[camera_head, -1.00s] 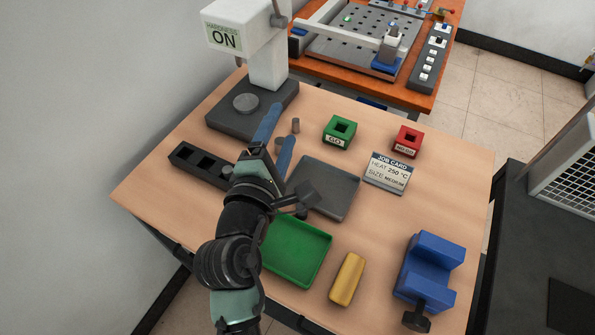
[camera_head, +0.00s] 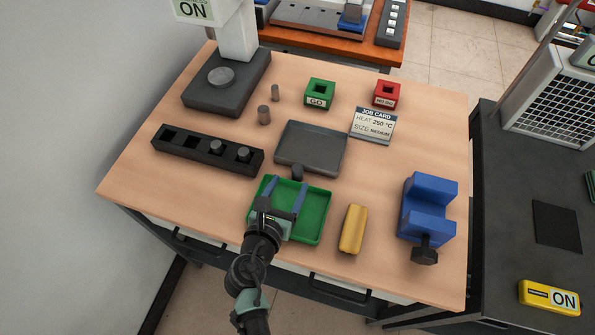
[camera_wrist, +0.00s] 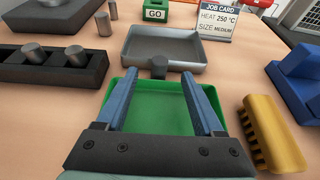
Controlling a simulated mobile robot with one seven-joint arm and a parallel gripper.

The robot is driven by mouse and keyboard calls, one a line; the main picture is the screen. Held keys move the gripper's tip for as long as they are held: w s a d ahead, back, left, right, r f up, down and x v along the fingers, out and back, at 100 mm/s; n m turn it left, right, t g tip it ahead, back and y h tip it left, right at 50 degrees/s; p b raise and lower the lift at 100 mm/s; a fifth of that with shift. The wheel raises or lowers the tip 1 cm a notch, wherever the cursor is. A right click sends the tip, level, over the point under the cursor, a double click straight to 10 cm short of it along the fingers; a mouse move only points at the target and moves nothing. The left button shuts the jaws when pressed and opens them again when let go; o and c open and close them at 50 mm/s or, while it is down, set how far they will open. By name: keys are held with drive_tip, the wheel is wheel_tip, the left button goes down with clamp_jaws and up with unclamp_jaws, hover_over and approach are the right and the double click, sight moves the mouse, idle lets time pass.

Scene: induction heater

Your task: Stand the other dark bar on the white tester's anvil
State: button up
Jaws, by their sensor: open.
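The white tester (camera_head: 236,32) stands at the back left, its top cut off in the head view. Its round grey anvil (camera_head: 221,77) is bare on the dark base. A short dark bar (camera_head: 297,172) shows at the green tray's far edge; it is also in the wrist view (camera_wrist: 159,67), beyond and between my fingertips. I cannot tell what it rests on. My gripper (camera_head: 286,184) is open and empty over the green tray, its blue fingers apart. Two grey bars (camera_head: 264,114) (camera_head: 275,93) stand on the table. Two more (camera_head: 217,148) (camera_head: 244,154) stand in the black rack.
The black rack (camera_head: 180,150) has two empty holes at left. The grey tray (camera_head: 310,158) and green tray (camera_head: 322,222) are empty.

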sight(297, 169)
drive_tip(key=shift+x, duration=2.6)
clamp_jaws()
